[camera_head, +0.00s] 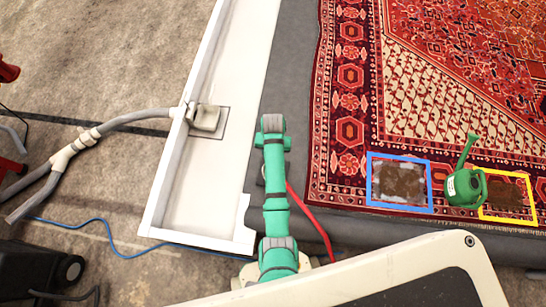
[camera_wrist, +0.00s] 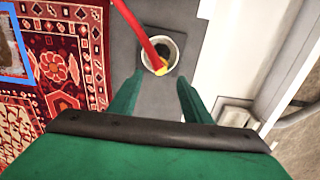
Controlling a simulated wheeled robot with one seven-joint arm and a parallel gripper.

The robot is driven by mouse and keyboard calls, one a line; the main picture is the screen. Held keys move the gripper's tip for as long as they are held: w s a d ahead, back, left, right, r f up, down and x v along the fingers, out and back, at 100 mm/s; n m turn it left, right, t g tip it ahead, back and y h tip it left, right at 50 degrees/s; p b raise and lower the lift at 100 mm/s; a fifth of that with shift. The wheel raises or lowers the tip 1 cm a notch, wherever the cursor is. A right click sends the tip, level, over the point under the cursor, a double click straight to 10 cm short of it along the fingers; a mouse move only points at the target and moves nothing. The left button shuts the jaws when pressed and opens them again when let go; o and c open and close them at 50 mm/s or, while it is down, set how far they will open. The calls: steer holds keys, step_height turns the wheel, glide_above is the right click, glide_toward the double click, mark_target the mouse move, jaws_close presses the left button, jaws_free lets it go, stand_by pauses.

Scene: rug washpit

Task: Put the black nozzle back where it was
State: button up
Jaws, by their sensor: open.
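My gripper (camera_wrist: 158,80) is open, its two green fingers spread in the wrist view. Beyond the fingertips a round pale-rimmed cup (camera_wrist: 182,48) sits on the grey border. A small black shape (camera_wrist: 162,48), which may be the black nozzle, shows inside it; I cannot tell it surely from the dark interior. A red hose (camera_wrist: 138,24) with a yellow end (camera_wrist: 161,70) runs to the cup's near rim. Nothing is visibly held between the fingers. In the head view my arm hides most of this spot, and the red hose (camera_head: 311,222) emerges beside it.
A patterned red rug (camera_head: 345,110) lies right, with a blue frame (camera_head: 430,182) and a yellow frame (camera_head: 508,219) around dark stains. A green watering can (camera_head: 466,187) stands between them. A white channel (camera_head: 190,200) with a drain fitting (camera_head: 206,118) and grey pipes (camera_head: 125,120) lies left.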

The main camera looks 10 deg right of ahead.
steer(key=s+a+r+n+t, duration=0.2)
steer(key=s+a+t, duration=0.7)
steer(key=s, duration=0.6)
steer(key=s+r+n+t, duration=0.1)
steer(key=s+r, duration=0.3)
steer(key=r, duration=0.5)
steer(key=s+a+r+t, duration=0.1)
steer(key=s+r+t, duration=0.2)
steer(key=r, duration=0.6)
steer(key=s+r+n+t, duration=0.1)
steer(key=s+r+t, duration=0.1)
steer(key=s+r, duration=0.4)
step_height(320, 180, up, 3)
steer(key=shift+s+a+r+n, duration=0.2)
steer(key=shift+s+a+n, duration=0.05)
steer(key=shift+s+n, duration=0.1)
